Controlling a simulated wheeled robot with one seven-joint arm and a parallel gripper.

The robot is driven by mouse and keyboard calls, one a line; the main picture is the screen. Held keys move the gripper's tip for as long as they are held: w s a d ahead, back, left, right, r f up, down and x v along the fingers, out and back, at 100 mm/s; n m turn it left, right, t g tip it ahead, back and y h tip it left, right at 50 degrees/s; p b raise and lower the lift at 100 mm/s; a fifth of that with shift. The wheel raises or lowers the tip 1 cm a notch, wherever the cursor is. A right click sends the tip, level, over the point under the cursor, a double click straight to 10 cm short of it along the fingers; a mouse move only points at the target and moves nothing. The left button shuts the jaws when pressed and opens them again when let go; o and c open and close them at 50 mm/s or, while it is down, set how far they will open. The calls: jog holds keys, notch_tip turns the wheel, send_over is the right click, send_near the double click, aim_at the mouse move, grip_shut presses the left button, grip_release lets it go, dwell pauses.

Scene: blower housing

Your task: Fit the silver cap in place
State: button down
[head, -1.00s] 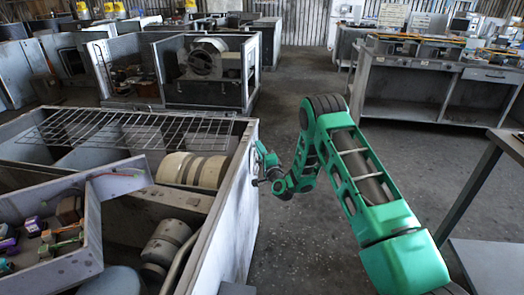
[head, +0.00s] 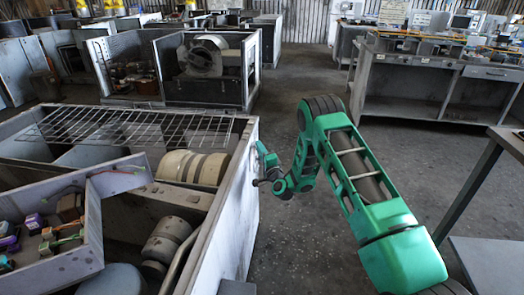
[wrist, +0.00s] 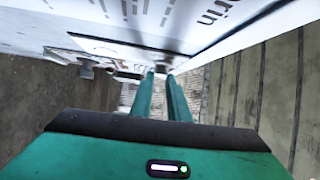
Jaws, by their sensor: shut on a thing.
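My gripper (head: 260,180) is at the outer right side wall of the pale blower housing (head: 228,205), close against it in the head view. In the wrist view, the two long green fingers of my gripper (wrist: 161,80) reach forward and close on a small greyish piece (wrist: 159,70) at their tips. It is likely the silver cap, but it is too small to make out clearly. The housing's white printed panel (wrist: 200,22) spans the top of the wrist view. I cannot tell whether the piece touches the panel or any opening in it.
A wire rack (head: 125,128) lies across the housing's open top, with a cream drum (head: 190,168) inside. A tray (head: 75,268) of small coloured parts sits at the left. A workbench (head: 430,85) stands at the back right.

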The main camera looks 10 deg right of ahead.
jog(key=shift+a, duration=0.15)
jog(key=c, duration=1.7)
grip_release()
jog(key=shift+f, duration=0.1)
jog(key=shift+o, duration=0.4)
jog(key=shift+o, duration=0.7)
jog(key=o, duration=0.4)
jog(key=shift+c, duration=0.2)
jog(key=shift+w, duration=0.1)
jog(key=s+d, duration=0.2)
jog(key=d, duration=0.5)
jog(key=shift+s+d, duration=0.2)
jog(key=shift+s, duration=0.15)
